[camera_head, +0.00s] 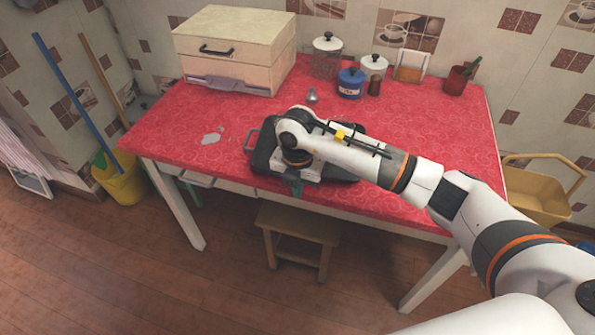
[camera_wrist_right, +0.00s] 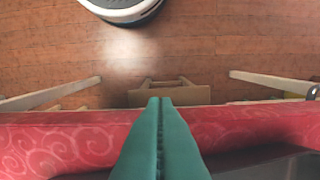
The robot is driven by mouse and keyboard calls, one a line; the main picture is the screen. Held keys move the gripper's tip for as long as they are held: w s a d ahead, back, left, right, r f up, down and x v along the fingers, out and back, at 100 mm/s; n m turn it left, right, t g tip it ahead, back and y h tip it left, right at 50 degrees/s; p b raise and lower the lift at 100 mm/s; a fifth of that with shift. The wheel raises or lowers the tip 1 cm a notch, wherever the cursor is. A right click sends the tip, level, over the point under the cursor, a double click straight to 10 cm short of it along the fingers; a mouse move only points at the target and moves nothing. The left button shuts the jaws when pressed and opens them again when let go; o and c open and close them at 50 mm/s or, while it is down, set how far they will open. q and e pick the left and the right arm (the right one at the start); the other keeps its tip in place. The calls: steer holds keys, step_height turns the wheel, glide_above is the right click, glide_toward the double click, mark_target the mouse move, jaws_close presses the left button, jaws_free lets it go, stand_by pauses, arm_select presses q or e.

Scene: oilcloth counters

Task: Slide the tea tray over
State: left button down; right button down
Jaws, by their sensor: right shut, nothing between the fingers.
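The dark tea tray (camera_head: 262,158) lies on the red oilcloth table near its front edge, with a handle loop at its left end. My right arm crosses over it and hides much of its middle and right. My right gripper (camera_head: 294,188) is at the tray's front side, green fingers closed together and empty. In the right wrist view the shut fingers (camera_wrist_right: 160,103) lie over the table's front edge, with a dark strip of the tray (camera_wrist_right: 275,166) at the lower right. I cannot tell whether the fingers touch the tray. My left gripper is out of view.
On the red table (camera_head: 440,125), a cream box (camera_head: 240,50) stands back left, and jars, including a blue pot (camera_head: 350,84), stand behind the tray. A grey patch (camera_head: 212,137) marks the cloth left of the tray. A stool (camera_head: 298,222) stands under the front edge.

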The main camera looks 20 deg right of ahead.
steer(key=shift+w+d, duration=0.75)
steer(key=shift+w, duration=0.3)
steer(key=shift+w+d, duration=0.4)
steer(key=shift+w, duration=0.15)
steer(key=shift+w+d+f+b, duration=0.1)
steer(key=shift+w+d+b, duration=0.2)
steer(key=shift+w+d, duration=0.25)
steer(key=shift+w+d+b, duration=0.3)
steer(key=shift+w+d, duration=0.05)
steer(key=shift+w, duration=0.35)
